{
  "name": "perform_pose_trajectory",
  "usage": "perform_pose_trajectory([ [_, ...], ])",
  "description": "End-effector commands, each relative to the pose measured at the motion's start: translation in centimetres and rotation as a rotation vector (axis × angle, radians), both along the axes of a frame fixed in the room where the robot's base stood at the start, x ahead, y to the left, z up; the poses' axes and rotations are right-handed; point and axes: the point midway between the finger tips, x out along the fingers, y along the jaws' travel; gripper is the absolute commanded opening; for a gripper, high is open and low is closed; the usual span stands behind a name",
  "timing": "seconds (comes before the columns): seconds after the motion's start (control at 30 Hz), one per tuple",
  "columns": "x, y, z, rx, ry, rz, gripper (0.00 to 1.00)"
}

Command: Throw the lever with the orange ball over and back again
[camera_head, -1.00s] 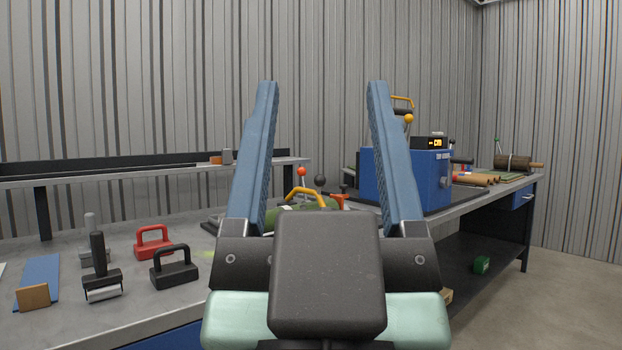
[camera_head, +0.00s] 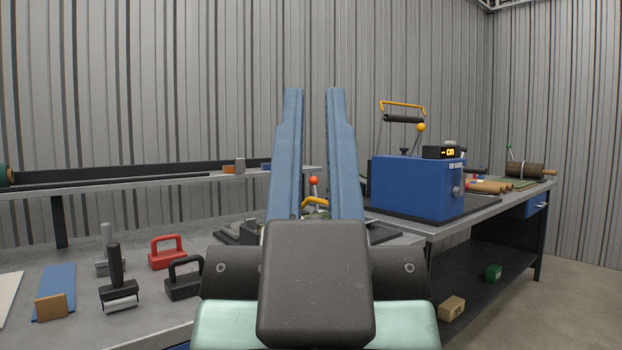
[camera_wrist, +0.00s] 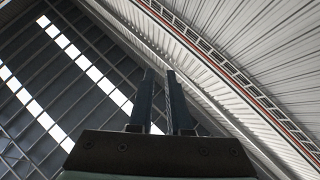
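An orange-red ball (camera_head: 313,180) tops a lever on the bench, seen between my fingers; its lower part is largely hidden behind my gripper. A yellow-orange ball (camera_head: 420,127) tops a slanted metal lever on the blue machine (camera_head: 412,187) at right. My gripper (camera_head: 315,90) points up in the foreground of the head view. Its two blue fingers are apart with a narrowed gap and nothing held between them. The ball beyond is not touching them as far as I can tell. In the wrist view, my gripper (camera_wrist: 160,72) shows against the roof, with no lever visible.
A red handled block (camera_head: 166,252), a black handled block (camera_head: 184,279) and a roller (camera_head: 118,281) stand on the left bench. A raised shelf (camera_head: 150,181) runs behind. Rolls (camera_head: 487,187) lie right of the blue machine.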

Motion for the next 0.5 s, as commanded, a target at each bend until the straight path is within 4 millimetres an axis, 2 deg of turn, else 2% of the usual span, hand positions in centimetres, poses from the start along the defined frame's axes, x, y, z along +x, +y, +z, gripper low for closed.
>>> perform_pose_trajectory([
  [0.03,0.0,0.0,2.0,0.0,0.0,0.0,0.06],
  [0.07,0.0,0.0,2.7,0.0,0.0,0.0,0.0],
  [0.5,0.0,0.0,17.3,0.0,-0.001,0.001,0.0],
])
